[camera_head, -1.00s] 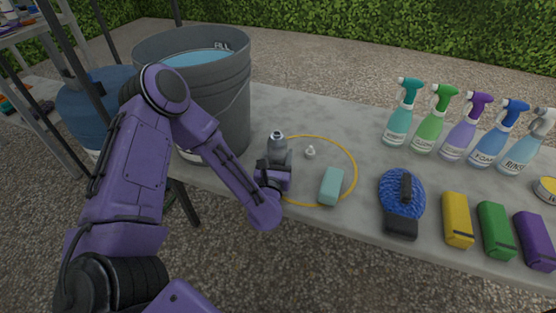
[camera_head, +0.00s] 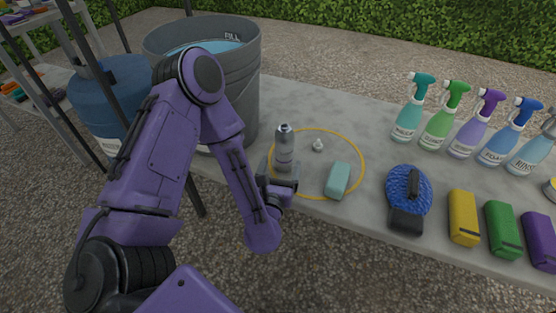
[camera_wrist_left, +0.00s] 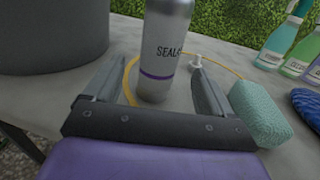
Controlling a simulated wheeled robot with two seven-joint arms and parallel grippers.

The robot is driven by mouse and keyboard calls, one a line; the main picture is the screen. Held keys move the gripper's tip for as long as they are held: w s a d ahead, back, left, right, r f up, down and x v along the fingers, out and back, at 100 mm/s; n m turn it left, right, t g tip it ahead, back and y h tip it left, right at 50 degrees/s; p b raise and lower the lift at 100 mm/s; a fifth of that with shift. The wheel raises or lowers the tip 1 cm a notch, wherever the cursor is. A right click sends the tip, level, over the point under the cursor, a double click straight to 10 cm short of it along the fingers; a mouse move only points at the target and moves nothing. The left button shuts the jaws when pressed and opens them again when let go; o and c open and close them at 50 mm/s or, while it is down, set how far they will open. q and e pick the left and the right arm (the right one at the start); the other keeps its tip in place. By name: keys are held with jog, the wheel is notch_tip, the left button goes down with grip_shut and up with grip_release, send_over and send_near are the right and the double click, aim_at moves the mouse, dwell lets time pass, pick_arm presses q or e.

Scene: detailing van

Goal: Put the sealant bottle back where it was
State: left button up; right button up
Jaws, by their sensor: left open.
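The sealant bottle (camera_head: 285,146) is a silver-grey bottle standing upright on the grey table, at the left part of a thin yellow ring (camera_head: 363,165). In the left wrist view the bottle (camera_wrist_left: 165,45) shows the letters "SEAL" and a purple band. My left gripper (camera_head: 280,176) is open at the bottle's near side. In the wrist view its two fingers (camera_wrist_left: 168,92) stand apart, to either side of the bottle's lower part. A small white nozzle cap (camera_head: 318,145) and a teal block (camera_head: 338,180) are at the ring, right of the bottle. My right gripper is not in view.
Several spray bottles (camera_head: 437,128) line the table's right side.

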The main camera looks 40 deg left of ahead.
pick_arm(q)
jog(key=shift+v, duration=2.3)
